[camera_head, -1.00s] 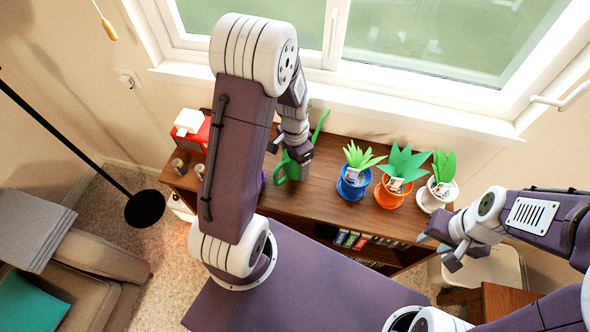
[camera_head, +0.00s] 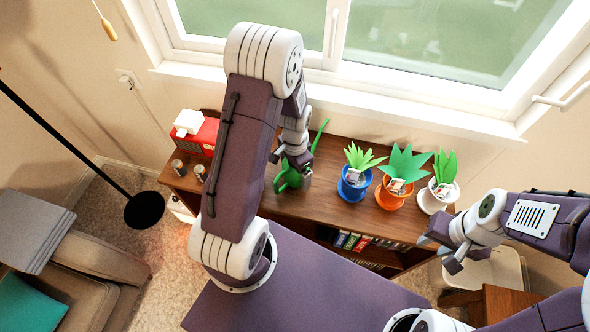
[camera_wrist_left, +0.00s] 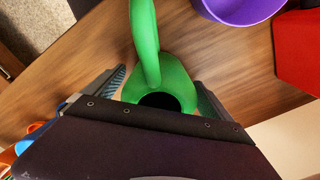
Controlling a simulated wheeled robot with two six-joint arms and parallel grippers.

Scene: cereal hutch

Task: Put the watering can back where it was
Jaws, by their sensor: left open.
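The green watering can (camera_head: 288,179) stands on the wooden hutch top, partly hidden by my left arm in the head view. Its spout points up and to the right. In the left wrist view the can (camera_wrist_left: 165,75) shows its handle and dark opening. My left gripper (camera_head: 302,178) is at the can; in the wrist view its two fingers (camera_wrist_left: 160,88) are apart, one on each side of the can. Whether they touch it I cannot tell. My right gripper (camera_head: 438,252) is open and empty, in front of the hutch's right end.
Blue (camera_head: 352,186), orange (camera_head: 391,196) and white (camera_head: 433,199) potted plants stand to the right on the hutch top. A red box (camera_head: 204,137) stands at the left. A purple pot (camera_wrist_left: 240,8) is close to the can. The window sill runs behind.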

